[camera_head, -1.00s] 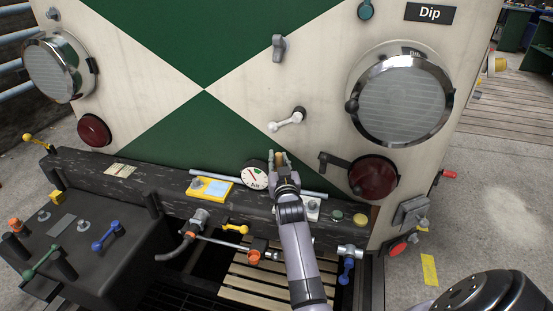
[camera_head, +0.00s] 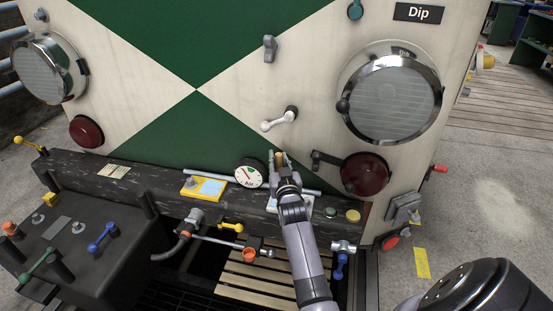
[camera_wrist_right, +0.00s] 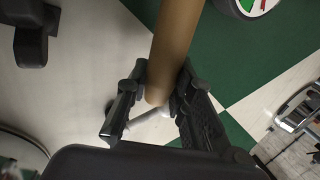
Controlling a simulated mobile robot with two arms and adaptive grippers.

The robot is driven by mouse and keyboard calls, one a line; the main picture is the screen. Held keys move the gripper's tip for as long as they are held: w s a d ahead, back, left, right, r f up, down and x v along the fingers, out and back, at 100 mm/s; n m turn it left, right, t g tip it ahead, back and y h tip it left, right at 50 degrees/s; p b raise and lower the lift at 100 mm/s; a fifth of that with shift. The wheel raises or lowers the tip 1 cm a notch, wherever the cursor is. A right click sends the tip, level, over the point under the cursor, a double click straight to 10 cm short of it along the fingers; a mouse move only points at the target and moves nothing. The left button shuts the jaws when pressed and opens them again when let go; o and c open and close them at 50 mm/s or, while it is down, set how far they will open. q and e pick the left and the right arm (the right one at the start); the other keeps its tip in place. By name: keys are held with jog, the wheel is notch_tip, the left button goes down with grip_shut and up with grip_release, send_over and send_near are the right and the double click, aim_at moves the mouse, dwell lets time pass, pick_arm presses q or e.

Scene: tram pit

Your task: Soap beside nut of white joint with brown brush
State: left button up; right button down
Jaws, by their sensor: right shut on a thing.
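My right gripper (camera_head: 279,160) is in front of the green and cream panel, just right of the round Air gauge. It is shut on a brown rod, which I take as the handle of the brown brush (camera_wrist_right: 176,45); no bristles show. In the right wrist view the rod passes between the fingers (camera_wrist_right: 155,98). A pale pipe (camera_head: 308,191) runs along the dark beam behind the gripper. A lower pipe (camera_head: 222,241) carries an orange fitting (camera_head: 249,255). I cannot tell which joint is the white one; my arm hides part of this area. My left gripper is out of view.
A white lever (camera_head: 279,120) sticks out of the panel above my gripper. A round lamp (camera_head: 390,98) and a red lamp (camera_head: 365,174) stand to the right. A yellow tray with a pale blue pad (camera_head: 190,193) sits on the beam. Slats and a dark opening lie below.

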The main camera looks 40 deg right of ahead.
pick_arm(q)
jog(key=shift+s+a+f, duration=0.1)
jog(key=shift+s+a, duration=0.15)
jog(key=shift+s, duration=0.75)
pick_arm(e)
jog(key=shift+s+d, duration=0.3)
jog(key=shift+d, duration=0.05)
pick_arm(q)
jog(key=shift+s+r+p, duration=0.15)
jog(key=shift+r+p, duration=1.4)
jog(key=shift+p, duration=0.3)
pick_arm(e)
jog(key=shift+s+d+f, duration=0.1)
jog(key=shift+s+d, duration=0.8)
jog(key=shift+s, duration=0.2)
jog(key=shift+s+d+f, duration=0.1)
jog(key=shift+s+d, duration=0.8)
jog(key=shift+s, duration=0.15)
jog(key=shift+r, duration=0.1)
pick_arm(q)
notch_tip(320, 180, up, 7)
jog(key=p, duration=0.7)
pick_arm(e)
notch_tip(320, 180, up, 7)
